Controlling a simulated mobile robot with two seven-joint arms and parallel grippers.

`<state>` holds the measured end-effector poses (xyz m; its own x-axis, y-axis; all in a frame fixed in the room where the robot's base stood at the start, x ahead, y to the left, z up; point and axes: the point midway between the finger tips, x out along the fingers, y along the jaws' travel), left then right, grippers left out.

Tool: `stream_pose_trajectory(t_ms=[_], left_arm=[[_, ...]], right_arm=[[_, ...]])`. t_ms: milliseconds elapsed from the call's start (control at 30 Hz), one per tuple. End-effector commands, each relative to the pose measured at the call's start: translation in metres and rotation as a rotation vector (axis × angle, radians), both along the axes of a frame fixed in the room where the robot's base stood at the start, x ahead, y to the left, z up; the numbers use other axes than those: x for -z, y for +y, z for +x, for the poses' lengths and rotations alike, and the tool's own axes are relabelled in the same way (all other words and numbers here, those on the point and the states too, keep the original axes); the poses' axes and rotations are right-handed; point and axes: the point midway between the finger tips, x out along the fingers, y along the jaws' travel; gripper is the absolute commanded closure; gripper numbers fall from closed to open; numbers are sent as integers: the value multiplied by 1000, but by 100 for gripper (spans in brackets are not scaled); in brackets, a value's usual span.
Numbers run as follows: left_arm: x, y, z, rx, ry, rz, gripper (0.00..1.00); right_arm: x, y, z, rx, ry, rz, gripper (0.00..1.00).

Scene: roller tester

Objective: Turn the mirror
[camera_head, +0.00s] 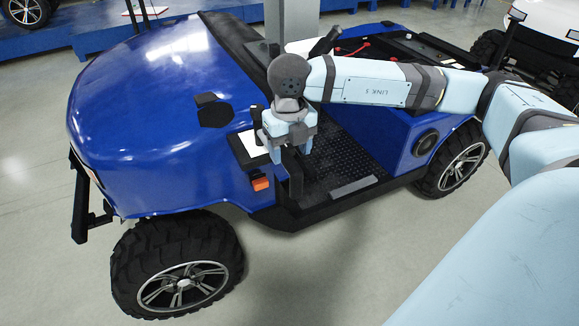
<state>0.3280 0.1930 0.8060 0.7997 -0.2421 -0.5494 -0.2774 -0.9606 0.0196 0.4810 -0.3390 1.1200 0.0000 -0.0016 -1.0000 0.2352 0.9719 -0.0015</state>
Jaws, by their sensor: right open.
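The black side mirror (213,112) sits on the blue vehicle (150,110), at the rear right of its hood. My right gripper (292,168) points down over the edge of the vehicle's open side, to the right of the mirror and lower in the picture. It appears apart from the mirror, and its jaws are open. I see nothing held in them, though the dark fingers blend into the dark footwell behind. My left gripper is out of view.
An orange side light (260,184) is close to my right gripper. A black steering wheel (326,42) is behind my right arm. A grey column (290,22) rises behind the vehicle. The floor (330,270) in front is clear.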

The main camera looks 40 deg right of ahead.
Motion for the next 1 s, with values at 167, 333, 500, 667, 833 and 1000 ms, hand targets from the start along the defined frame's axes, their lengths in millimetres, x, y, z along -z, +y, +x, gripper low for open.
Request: stream_pose_trajectory(t_ms=[167,333,500,667,833,1000], left_arm=[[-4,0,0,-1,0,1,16],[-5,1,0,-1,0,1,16],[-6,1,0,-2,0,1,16],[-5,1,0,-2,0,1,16],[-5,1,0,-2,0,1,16],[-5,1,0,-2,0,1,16]], right_arm=[[34,0,-1,-1,4,1,40],[53,1,0,0,2,1,40],[59,1,0,-1,0,2,40],[59,1,0,-1,0,2,40],[59,1,0,-1,0,2,66],[59,1,0,-1,0,2,100]])
